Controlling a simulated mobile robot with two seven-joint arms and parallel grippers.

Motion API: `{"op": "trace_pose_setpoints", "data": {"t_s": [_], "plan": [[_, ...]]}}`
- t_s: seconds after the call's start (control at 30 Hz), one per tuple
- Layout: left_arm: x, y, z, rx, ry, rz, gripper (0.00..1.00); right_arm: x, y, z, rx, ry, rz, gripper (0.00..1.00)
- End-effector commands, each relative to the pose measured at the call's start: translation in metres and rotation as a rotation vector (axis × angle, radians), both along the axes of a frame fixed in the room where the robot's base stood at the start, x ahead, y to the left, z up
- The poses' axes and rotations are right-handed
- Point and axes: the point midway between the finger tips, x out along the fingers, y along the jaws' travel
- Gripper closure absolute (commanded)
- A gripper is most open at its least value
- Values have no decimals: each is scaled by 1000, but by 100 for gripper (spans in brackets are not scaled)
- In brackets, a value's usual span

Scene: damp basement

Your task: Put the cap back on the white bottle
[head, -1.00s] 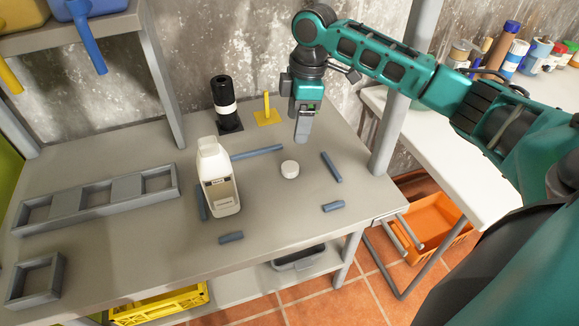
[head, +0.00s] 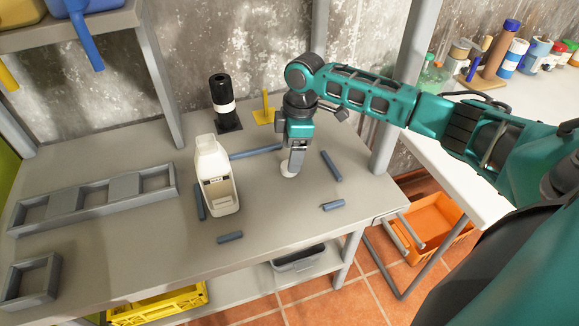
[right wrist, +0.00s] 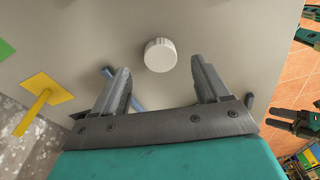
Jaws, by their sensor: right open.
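The white bottle (head: 222,192) with a pale label stands upright on the grey workbench in the head view. The round white cap (head: 287,172) lies on the bench to the right of the bottle, partly hidden behind my gripper. It also shows in the right wrist view (right wrist: 160,55), lying flat in line with the gap between the fingers, just past the fingertips. My right gripper (head: 292,172) points down over the cap. In the right wrist view (right wrist: 161,68) its fingers are open and empty.
Several blue-grey bars lie around bottle and cap, one (head: 331,166) right of the gripper. A black cylinder (head: 220,90) and a yellow stand (head: 264,117) are behind. A grey three-part tray (head: 95,198) lies left. A grey post (head: 390,135) rises at the bench's right.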

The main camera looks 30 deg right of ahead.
Motion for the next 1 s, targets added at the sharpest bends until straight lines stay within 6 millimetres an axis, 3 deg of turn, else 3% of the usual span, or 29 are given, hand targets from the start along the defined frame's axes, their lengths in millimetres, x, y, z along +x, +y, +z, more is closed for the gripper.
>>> {"op": "trace_pose_setpoints", "data": {"t_s": [0.2,0.6,1.0], "plan": [[0,0,-4,0,0,0,30,0,4,-32,1,2,1,25],[-3,0,-6,1,6,-1,30,0,4,-35,-1,0,1,25],[-4,0,-6,0,8,0,30,0,4,-35,0,0,1,62]]}}
